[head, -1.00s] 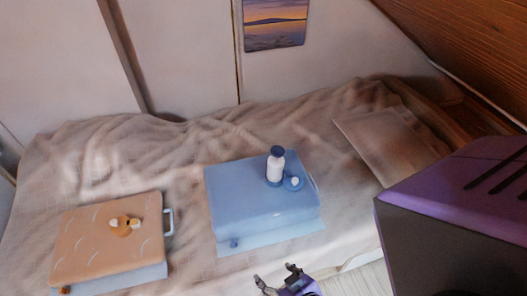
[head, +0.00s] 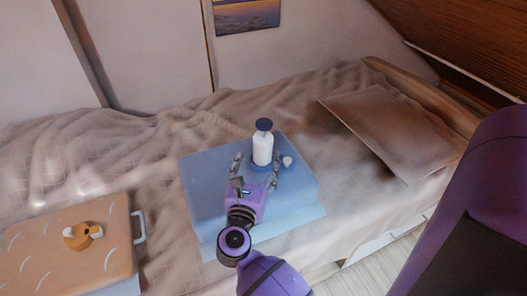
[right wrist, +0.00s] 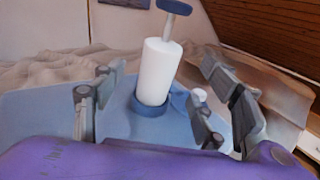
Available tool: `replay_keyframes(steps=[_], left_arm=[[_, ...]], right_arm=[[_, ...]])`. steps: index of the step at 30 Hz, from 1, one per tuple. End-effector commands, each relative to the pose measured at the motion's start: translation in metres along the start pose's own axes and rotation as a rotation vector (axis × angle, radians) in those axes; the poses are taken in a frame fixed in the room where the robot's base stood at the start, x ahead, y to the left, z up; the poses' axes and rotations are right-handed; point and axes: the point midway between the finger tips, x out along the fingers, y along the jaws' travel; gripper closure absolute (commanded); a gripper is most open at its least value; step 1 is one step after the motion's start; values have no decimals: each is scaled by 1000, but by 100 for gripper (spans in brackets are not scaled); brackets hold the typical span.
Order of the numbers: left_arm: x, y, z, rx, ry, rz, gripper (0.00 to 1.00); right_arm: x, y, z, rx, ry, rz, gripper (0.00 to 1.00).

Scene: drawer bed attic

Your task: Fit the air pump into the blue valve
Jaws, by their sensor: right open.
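The air pump (head: 263,150) is a white cylinder with a dark blue handle, upright on the blue air bed (head: 200,177). In the right wrist view, the pump (right wrist: 158,72) shows a thin rod under its handle, and a blue ring-like valve (right wrist: 150,109) surrounds its base. How deep it sits is not clear. A small white knob (right wrist: 200,95) is just right of it. My right gripper (head: 260,162) is open, its fingers on either side of the pump without visible grip; they also show in the right wrist view (right wrist: 160,80). My left gripper is not in view.
An orange padded case (head: 62,250) with a yellow-orange valve (head: 83,236) lies at left on the rumpled bed cover (head: 150,140). The sloped wooden ceiling (head: 470,40) hangs over the right side.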

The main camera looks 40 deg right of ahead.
Motion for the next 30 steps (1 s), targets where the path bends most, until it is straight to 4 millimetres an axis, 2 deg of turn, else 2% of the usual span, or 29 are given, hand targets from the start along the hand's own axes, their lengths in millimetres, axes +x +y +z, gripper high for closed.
replay_keyframes(steps=[8,18,27,30], left_arm=[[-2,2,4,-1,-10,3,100],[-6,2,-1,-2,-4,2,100],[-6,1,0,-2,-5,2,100],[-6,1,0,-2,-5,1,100]], right_arm=[[26,0,2,20,-6,0,34],[72,-2,2,18,-6,1,34],[78,-2,1,18,-5,0,34],[78,-2,1,18,-5,0,46]])
